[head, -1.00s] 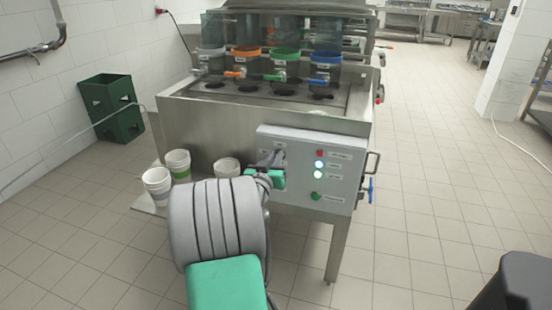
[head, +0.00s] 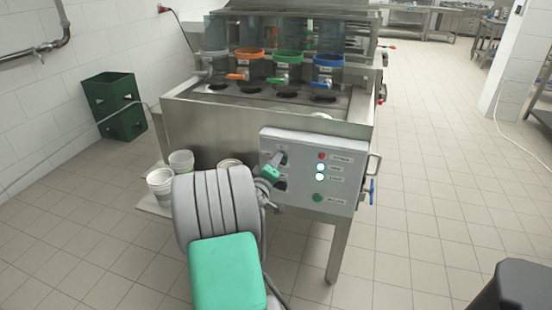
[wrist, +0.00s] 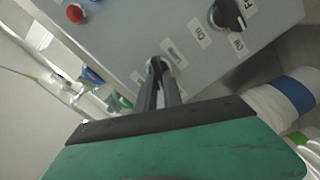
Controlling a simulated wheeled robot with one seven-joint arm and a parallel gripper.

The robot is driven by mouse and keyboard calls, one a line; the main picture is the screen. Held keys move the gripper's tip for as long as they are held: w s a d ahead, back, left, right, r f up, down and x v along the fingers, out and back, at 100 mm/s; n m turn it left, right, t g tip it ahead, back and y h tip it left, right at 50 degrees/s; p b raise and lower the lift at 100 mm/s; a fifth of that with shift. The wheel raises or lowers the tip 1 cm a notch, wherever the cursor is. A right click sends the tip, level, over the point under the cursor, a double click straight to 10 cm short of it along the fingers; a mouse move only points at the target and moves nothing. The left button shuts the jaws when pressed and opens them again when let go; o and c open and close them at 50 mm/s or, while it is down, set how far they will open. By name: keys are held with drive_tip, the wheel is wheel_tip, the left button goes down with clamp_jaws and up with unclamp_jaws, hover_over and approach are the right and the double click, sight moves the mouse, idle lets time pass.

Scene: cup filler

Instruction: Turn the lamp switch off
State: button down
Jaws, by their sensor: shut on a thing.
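The grey control panel (head: 338,188) is on the front of the steel machine. A second black rotary knob (wrist: 228,15) with ON and other labels is apart from the fingers.
A red button (head: 321,156) and a green button (head: 317,197) are on the panel. White cups (head: 160,183) stand on a side shelf left of my arm. A blue-handled valve (head: 371,191) is at the panel's right.

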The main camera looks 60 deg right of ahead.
drive_tip(key=shift+w+f+n+p, duration=0.15)
drive_tip(key=shift+n+p, duration=0.5)
drive_tip(key=shift+n, duration=0.75)
drive_tip(key=shift+s+f+n+p, duration=0.15)
drive_tip(key=shift+n+p, duration=0.45)
drive_tip(key=shift+n, duration=0.8)
drive_tip(key=c, duration=1.5)
unclamp_jaws()
drive_tip(key=a, duration=0.5)
drive_tip(key=s+a, duration=0.1)
drive_tip(key=a, duration=0.1)
drive_tip(key=shift+a+b, duration=0.35)
drive_tip(key=shift+a, duration=0.05)
